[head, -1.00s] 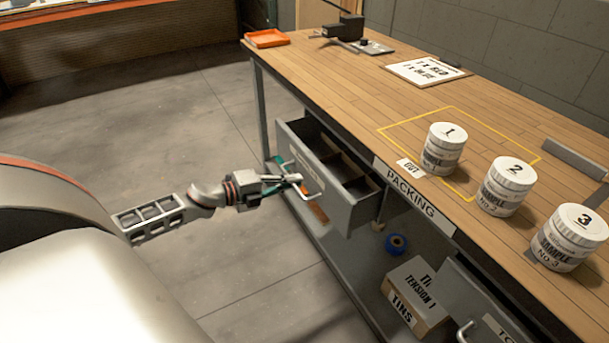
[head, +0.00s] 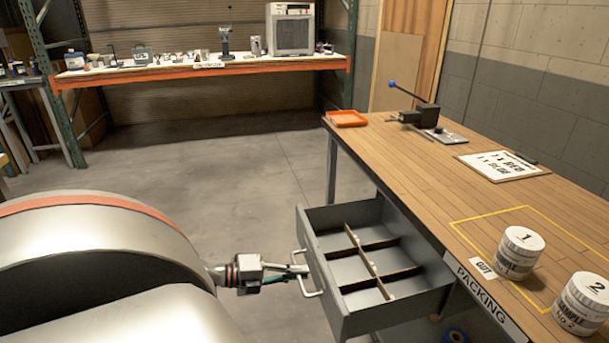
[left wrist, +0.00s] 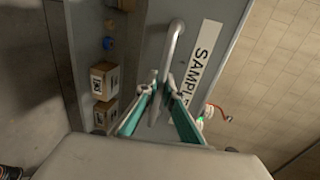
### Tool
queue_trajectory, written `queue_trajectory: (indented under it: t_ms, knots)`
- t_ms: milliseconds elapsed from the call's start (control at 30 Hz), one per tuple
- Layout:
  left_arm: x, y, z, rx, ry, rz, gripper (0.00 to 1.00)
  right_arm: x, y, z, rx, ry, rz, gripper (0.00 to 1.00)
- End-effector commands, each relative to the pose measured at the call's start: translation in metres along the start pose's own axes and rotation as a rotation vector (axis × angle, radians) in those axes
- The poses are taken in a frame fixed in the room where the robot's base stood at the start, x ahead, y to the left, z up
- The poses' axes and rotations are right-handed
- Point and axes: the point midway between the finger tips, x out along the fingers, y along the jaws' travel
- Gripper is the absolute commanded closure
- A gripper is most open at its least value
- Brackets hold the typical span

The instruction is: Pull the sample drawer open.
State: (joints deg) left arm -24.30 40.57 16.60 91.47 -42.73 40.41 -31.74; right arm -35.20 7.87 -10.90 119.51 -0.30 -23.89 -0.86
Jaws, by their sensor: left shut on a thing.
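The grey sample drawer (head: 340,310) stands pulled well out of the packing bench in the head view. Its inside shows several compartments parted by dark dividers. My left gripper (head: 299,270) is at the drawer's front, shut on the drawer handle (head: 310,290). In the left wrist view my left gripper (left wrist: 160,88) has its fingertips closed around the handle bar (left wrist: 173,48), beside the white SAMPLE label (left wrist: 203,62). My right gripper is in neither view.
The packing bench (head: 420,170) bears sample tins 1 (head: 518,252) and 2 (head: 585,300), a clipboard (head: 503,166), a lever press (head: 420,112) and an orange tray (head: 347,118). Open floor lies left of the drawer. Cartons (left wrist: 104,80) show below in the left wrist view.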

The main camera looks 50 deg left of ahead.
Motion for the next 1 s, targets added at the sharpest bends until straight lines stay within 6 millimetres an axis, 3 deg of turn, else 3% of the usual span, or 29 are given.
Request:
queue_trajectory:
  t_ms: [267, 300, 367, 767, 1000]
  knots:
    - [0.000, 0.000, -0.001, -0.001, 0.003, -0.001, 1.00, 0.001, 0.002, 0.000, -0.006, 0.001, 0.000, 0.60]
    - [0.000, 0.000, -0.001, -0.001, 0.003, -0.001, 0.88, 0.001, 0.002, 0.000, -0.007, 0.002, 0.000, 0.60]
    - [0.000, 0.000, -0.001, -0.001, 0.003, 0.000, 0.76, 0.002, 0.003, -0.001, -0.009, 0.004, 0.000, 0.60]
    - [-0.003, 0.001, 0.000, -0.001, 0.001, 0.001, 0.76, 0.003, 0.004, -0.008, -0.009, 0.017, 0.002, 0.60]
    - [-0.039, 0.002, -0.001, -0.003, 0.000, 0.004, 0.76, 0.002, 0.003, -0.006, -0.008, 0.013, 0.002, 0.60]
